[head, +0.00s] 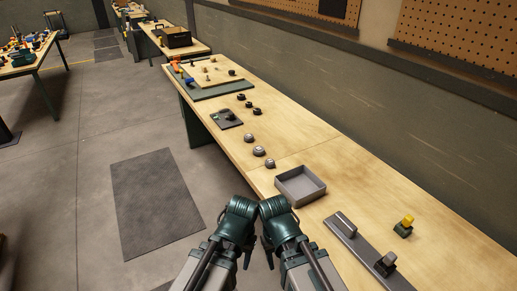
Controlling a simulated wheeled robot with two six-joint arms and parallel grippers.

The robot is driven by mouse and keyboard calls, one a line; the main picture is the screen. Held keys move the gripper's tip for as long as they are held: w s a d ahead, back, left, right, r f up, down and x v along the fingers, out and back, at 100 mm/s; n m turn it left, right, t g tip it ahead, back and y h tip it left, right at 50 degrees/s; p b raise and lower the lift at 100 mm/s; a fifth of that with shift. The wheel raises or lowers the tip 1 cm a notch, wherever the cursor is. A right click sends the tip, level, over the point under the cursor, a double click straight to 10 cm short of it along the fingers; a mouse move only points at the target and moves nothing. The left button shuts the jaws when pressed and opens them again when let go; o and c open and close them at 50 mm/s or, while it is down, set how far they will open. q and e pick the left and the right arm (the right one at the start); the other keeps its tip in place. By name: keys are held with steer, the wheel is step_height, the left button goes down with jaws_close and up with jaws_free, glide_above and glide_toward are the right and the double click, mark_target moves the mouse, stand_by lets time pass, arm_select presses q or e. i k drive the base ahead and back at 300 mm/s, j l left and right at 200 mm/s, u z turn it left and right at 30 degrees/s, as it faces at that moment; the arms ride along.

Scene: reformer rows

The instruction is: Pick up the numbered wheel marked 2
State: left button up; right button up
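Several small round knobs or wheels stand on the long wooden bench. Three grey ones (259,151) form a short row near the bench's front edge. Three black ones (248,104) form another row farther off. Their markings are too small to read, so I cannot tell which is marked 2. My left gripper (246,260) and my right gripper (268,258) are close together at the bottom middle, beside the bench's front edge and apart from all the wheels. Their fingers are dark and mostly hidden by my arms.
A grey open tray (300,196) sits on the bench nearer than the grey wheels. A grey plate with two blocks (360,246) and a yellow-topped piece (404,227) are at right. A small dark panel (225,119) lies left of the black wheels. The floor mat (153,203) is clear.

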mark_target(269, 163)
steer(key=i+j+z, duration=0.1)
steer(key=z, duration=0.3)
steer(key=j+z, duration=0.1)
steer(key=z, duration=0.35)
steer(key=i+j+z, duration=0.1)
steer(key=z, duration=0.3)
steer(key=j+z, duration=0.35)
steer(key=j, duration=0.5)
steer(key=j+z, duration=0.3)
steer(key=j, duration=0.6)
